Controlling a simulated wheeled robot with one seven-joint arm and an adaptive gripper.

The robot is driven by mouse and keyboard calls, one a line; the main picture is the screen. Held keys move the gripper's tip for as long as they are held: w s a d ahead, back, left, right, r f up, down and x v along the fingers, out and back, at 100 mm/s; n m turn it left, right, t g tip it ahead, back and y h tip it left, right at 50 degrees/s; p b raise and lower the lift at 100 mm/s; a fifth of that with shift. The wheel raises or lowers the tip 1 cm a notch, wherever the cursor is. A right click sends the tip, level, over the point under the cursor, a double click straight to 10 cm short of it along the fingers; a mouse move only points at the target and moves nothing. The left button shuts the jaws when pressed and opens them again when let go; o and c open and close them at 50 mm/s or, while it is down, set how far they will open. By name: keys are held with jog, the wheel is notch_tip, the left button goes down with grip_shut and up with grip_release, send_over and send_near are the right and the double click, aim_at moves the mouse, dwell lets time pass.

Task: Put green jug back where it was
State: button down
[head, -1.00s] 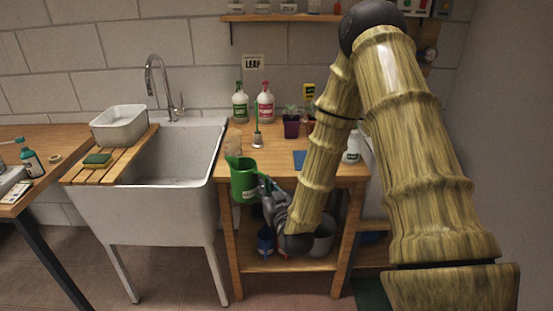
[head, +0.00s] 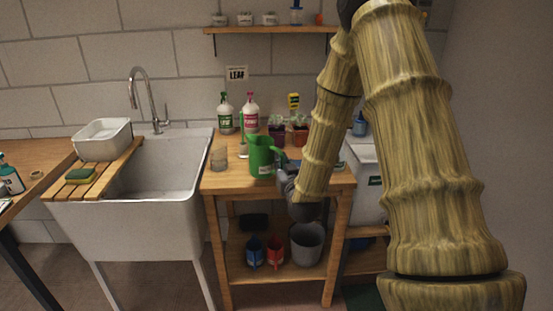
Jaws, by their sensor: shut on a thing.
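The green jug (head: 261,158) is upright at the wooden bench top (head: 222,180), near its front middle. My gripper (head: 283,176) is at the jug's right side, shut on it near the handle. The fingertips are small and partly hidden by the wrist. I cannot tell whether the jug's base touches the bench top or is just above it.
A glass (head: 219,158) stands left of the jug. Spray bottles (head: 226,116) and potted seedlings (head: 299,132) stand behind it. The lower shelf (head: 240,281) holds a blue jug (head: 254,253), a red jug (head: 274,252) and a grey bucket (head: 308,244). The sink (head: 160,170) is at left.

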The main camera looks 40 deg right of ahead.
jog(key=shift+w+d+f+p, duration=0.45)
jog(key=shift+w+d+f, duration=0.45)
jog(key=shift+w, duration=0.65)
jog(key=shift+w+d+f+p, duration=0.6)
jog(key=shift+w+d, duration=0.55)
jog(key=shift+w, duration=0.45)
jog(key=shift+w+d+f+p, duration=0.35)
jog(key=shift+w+d+f, duration=0.55)
jog(key=shift+w, duration=0.65)
jog(key=shift+d, duration=0.1)
jog(key=c, duration=1.5)
grip_release()
